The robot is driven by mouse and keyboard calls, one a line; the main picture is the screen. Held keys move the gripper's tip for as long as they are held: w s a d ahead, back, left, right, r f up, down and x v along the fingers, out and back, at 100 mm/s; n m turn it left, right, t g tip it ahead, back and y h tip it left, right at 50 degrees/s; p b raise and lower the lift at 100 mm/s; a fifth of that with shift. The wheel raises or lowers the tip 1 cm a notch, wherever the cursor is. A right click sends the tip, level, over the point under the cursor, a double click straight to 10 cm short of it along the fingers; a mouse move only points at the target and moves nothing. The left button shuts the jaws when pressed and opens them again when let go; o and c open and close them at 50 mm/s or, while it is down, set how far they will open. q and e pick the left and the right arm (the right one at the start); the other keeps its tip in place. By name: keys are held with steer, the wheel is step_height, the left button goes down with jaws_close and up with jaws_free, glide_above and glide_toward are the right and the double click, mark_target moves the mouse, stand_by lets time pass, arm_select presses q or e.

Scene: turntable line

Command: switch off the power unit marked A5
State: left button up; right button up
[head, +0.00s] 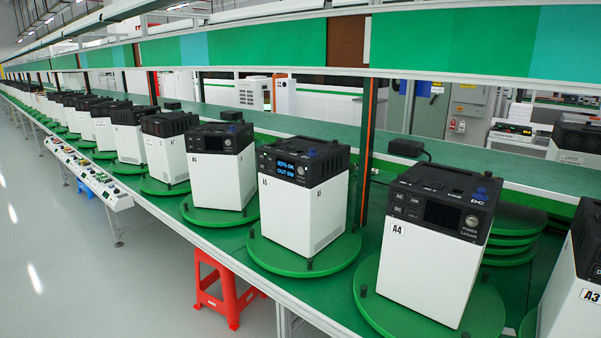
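The power unit that stands just left of the one marked A4 is a white box with a black top (302,205). Its small front label is hard to read but looks like A5. Its display (290,168) is lit with blue text that looks like "40% OK" and "OUT 0W". The unit stands upright on a green round turntable (285,262) on the line. Its button panel faces the aisle at the front left. Neither of my grippers is in view.
Unit A4 (425,270), with a dark display, stands to the right, and unit A3 (580,295) is cut off at the right edge. More units recede left. A red stool (228,290) stands under the table's front edge. The aisle floor (90,270) at left is clear.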

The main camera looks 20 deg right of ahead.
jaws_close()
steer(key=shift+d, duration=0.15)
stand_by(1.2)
